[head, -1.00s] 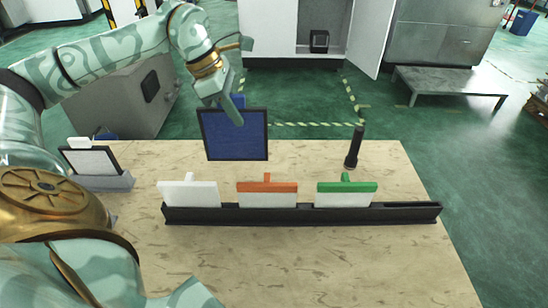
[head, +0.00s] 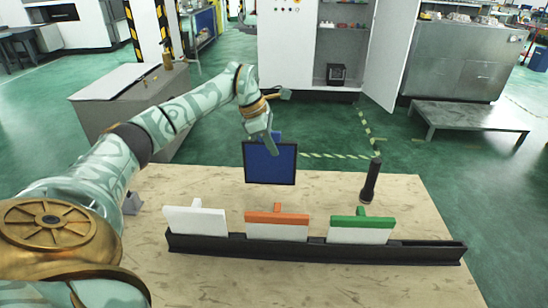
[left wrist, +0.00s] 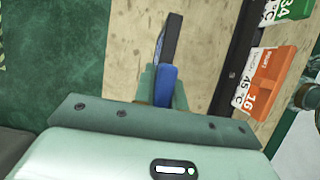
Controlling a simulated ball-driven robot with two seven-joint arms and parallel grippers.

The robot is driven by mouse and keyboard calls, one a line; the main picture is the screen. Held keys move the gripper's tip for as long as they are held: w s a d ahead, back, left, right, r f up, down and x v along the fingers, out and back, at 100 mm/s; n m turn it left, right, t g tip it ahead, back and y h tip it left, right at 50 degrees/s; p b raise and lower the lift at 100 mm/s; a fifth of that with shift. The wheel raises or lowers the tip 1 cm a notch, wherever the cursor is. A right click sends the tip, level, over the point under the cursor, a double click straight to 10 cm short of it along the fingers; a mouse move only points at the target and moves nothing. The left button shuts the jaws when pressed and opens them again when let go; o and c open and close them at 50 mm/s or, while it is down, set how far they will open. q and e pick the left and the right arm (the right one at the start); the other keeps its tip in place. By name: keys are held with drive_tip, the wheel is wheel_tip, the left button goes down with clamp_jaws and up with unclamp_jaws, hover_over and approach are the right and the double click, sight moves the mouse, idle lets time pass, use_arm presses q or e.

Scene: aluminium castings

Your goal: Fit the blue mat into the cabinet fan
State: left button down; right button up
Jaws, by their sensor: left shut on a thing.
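The blue mat (head: 270,163) is a blue square panel in a dark frame. It hangs upright over the far edge of the table. My left gripper (head: 273,136) is shut on the blue tab at its top. In the left wrist view the mat (left wrist: 172,38) shows nearly edge-on, its blue tab between the fingers of my left gripper (left wrist: 165,88). A small black square unit (head: 337,74) sits low in the open white cabinet beyond the table; I cannot tell whether it is the cabinet fan. My right gripper is not in view.
A black rack (head: 425,253) on the wooden table (head: 215,285) holds a white panel (head: 195,220), an orange-topped panel (head: 277,225) and a green-topped panel (head: 361,229). A black cylinder (head: 370,181) stands behind it. A low metal platform (head: 470,118) is on the floor at right.

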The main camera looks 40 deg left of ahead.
sight(270, 159)
use_arm(q)
drive_tip(key=shift+w+a+f+b, duration=0.1)
drive_tip(key=shift+w+f+b, duration=0.15)
drive_tip(key=shift+f, duration=0.75)
drive_tip(key=shift+w+a+f+b, duration=0.1)
drive_tip(key=shift+f+b, duration=0.15)
drive_tip(key=shift+f, duration=0.75)
drive_tip(key=shift+f, duration=0.2)
drive_tip(key=c, duration=1.5)
unclamp_jaws()
drive_tip(key=shift+o, duration=0.2)
